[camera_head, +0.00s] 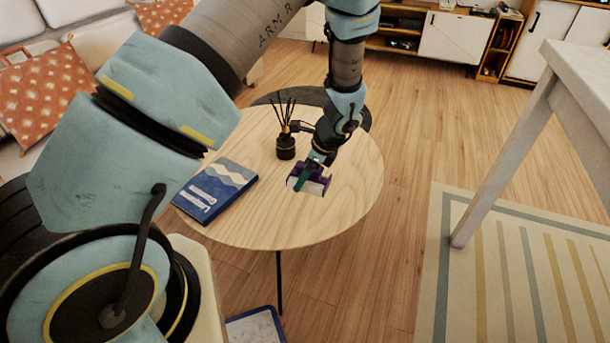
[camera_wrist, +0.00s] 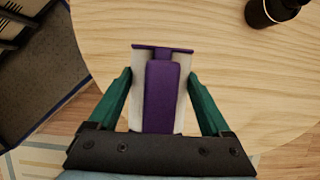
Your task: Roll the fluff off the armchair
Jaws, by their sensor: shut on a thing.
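The lint roller is purple with a white roll (camera_head: 313,187). It is at the round wooden table (camera_head: 345,215), toward the right of its top. My gripper (camera_head: 308,175) comes down from above and is shut on it. In the wrist view the roller (camera_wrist: 160,98) sits between my two green fingers (camera_wrist: 159,85), with the wooden top behind it. I cannot tell whether the roller touches the table. I cannot make out an armchair or any fluff in these views.
A black reed diffuser (camera_head: 286,146) stands close behind my gripper, and a blue book (camera_head: 217,190) lies left of it. A cream sofa with orange cushions (camera_head: 42,92) is at far left.

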